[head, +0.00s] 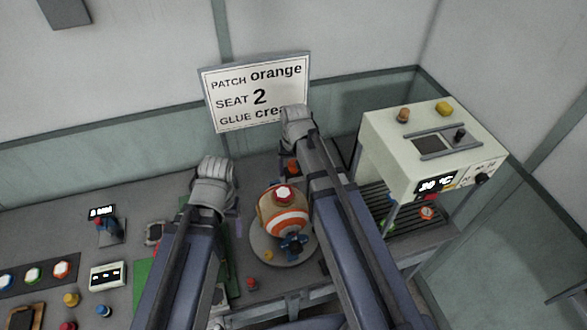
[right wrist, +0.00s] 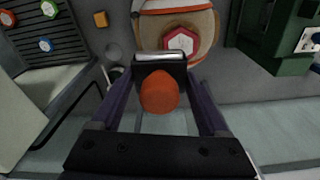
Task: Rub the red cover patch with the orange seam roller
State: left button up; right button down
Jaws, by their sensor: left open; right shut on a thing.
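The ball (head: 270,214) is tan with orange and white bands and sits on a round grey stand (head: 262,250). My right gripper (right wrist: 163,88) is shut on the orange seam roller (right wrist: 159,95), whose dark head and pale bar point toward the patch. The roller appears close to the patch; contact cannot be told. In the head view the roller (head: 292,167) is partly hidden by my right arm. My left gripper (head: 234,222) is open, left of the ball, its fingers mostly hidden.
A cream machine (head: 432,150) with a display and a slatted shelf stands at right. A sign (head: 256,92) reads patch orange, seat 2, and a partly covered glue line. A panel of colored knobs (head: 33,272) and small parts lie at left. A blue-handled clamp (head: 292,245) is at the ball's front.

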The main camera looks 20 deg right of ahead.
aim_at(290, 189)
jog(key=shift+w+a+r, duration=0.3)
jog(key=shift+a+r, duration=0.15)
jog(key=shift+r, duration=0.2)
jog(key=shift+s+d+f, duration=0.15)
jog(key=shift+d, duration=0.1)
jog(key=shift+f, duration=0.15)
jog(key=shift+a+f+b, duration=0.15)
jog(key=shift+f+b, duration=0.8)
jog(key=shift+b, duration=0.1)
notch_tip(290, 189, down, 2)
jog(key=b, duration=0.2)
jog(key=shift+f+b, duration=0.25)
jog(key=shift+b, duration=0.05)
pick_arm(q)
jog(key=shift+w+a+f+b, duration=0.15)
jog(key=shift+f+b, duration=0.15)
jog(key=shift+f, duration=0.9)
jog(key=shift+w+a+f+b, duration=0.15)
jog(key=shift+f+b, duration=0.1)
jog(key=shift+f, duration=0.95)
pick_arm(e)
jog(key=shift+f, duration=0.6)
pick_arm(q)
jog(key=shift+s+f+b, duration=0.1)
jog(key=shift+f+b, duration=0.9)
pick_arm(e)
jog(key=shift+f, duration=1)
jog(key=shift+a, duration=0.15)
